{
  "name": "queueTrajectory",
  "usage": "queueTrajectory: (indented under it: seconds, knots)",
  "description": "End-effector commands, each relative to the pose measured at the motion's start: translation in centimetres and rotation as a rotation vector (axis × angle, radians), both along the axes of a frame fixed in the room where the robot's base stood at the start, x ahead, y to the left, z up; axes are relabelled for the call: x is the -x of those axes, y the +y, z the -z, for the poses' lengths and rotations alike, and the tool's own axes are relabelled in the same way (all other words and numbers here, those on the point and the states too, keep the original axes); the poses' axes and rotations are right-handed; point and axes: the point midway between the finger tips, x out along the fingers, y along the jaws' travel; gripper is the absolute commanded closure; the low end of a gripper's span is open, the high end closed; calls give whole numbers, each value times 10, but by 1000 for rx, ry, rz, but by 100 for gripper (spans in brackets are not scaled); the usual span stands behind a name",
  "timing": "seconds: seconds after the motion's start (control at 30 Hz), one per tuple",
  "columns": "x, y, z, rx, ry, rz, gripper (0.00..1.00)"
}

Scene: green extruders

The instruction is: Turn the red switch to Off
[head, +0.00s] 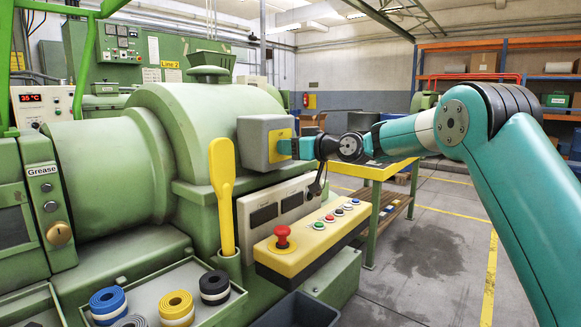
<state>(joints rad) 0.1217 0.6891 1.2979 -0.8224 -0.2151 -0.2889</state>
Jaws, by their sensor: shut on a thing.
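A grey switch box (252,148) with a yellow face plate (275,153) is mounted on the side of the green extruder. My teal arm reaches in from the right, and my gripper (291,147) is at the yellow plate, with its fingers pointing left. It is shut on the red switch at that plate. The fingers cover the switch, so its red handle and its position cannot be made out. Any On or Off marking is hidden or too small to read.
A yellow control panel (300,250) with a red mushroom button (283,238) and several small buttons juts out below my gripper. A yellow scoop (222,190) stands upright to its left. A tray (160,292) holds coiled tapes. Open floor (430,250) lies right.

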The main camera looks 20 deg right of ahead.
Motion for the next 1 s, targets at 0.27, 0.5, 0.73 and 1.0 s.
queueTrajectory:
  seconds: [0.27,0.5,0.73,1.0]
  knots:
    - [0,0,5,207,-155,2,89]
    - [0,0,3,356,-261,2,89]
    - [0,0,1,448,-328,3,89]
    - [0,0,0,496,-361,3,89]
